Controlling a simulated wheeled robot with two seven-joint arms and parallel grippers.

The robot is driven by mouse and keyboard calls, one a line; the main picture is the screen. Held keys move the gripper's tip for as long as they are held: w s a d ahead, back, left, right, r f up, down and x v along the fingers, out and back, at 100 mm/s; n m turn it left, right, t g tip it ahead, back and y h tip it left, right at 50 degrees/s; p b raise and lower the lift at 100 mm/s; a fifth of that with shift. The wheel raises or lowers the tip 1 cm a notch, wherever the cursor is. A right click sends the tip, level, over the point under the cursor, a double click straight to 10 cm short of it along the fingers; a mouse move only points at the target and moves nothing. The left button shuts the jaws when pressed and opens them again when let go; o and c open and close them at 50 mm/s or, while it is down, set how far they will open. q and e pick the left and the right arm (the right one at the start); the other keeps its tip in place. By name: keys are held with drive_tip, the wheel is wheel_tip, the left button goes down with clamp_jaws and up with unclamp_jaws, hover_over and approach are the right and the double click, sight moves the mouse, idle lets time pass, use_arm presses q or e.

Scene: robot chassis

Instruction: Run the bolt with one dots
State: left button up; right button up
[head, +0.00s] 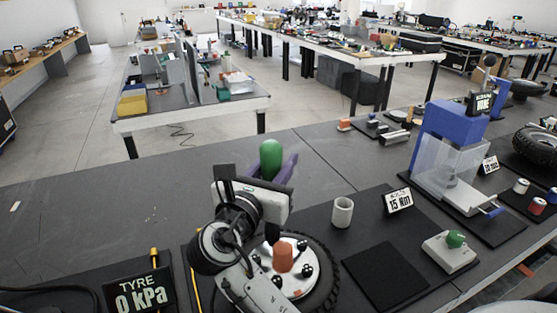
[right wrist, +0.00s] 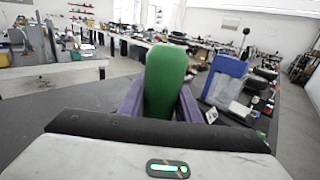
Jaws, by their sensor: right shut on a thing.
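My right gripper (head: 279,172) is shut on a green round-ended thing (head: 270,157), held above the table beyond the wheel. In the right wrist view the same green thing (right wrist: 165,82) stands between the purple fingers of the gripper (right wrist: 160,103). A wheel with a black tyre (head: 325,262) lies flat below my right arm. Its pale hub carries several dark bolts, among them a far-side bolt (head: 302,246) and a right-side bolt (head: 307,271). An orange-brown piece (head: 283,257) stands at the hub's middle. Dots on the bolts are too small to tell, and my arm hides part of the wheel.
A white cup (head: 342,212) and a "15 Nm" sign (head: 398,201) stand right of the wheel. A dark mat (head: 385,277) and a green-button box (head: 450,250) are nearer. A blue press (head: 445,145) stands far right. A "TYRE 0 kPa" display (head: 139,294) is at left. The left tabletop is mostly clear.

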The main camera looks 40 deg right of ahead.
drive_tip(key=shift+f, duration=0.45)
idle(0.9)
wheel_tip(320, 180, up, 6)
drive_tip(key=shift+f, duration=0.1)
idle(0.4)
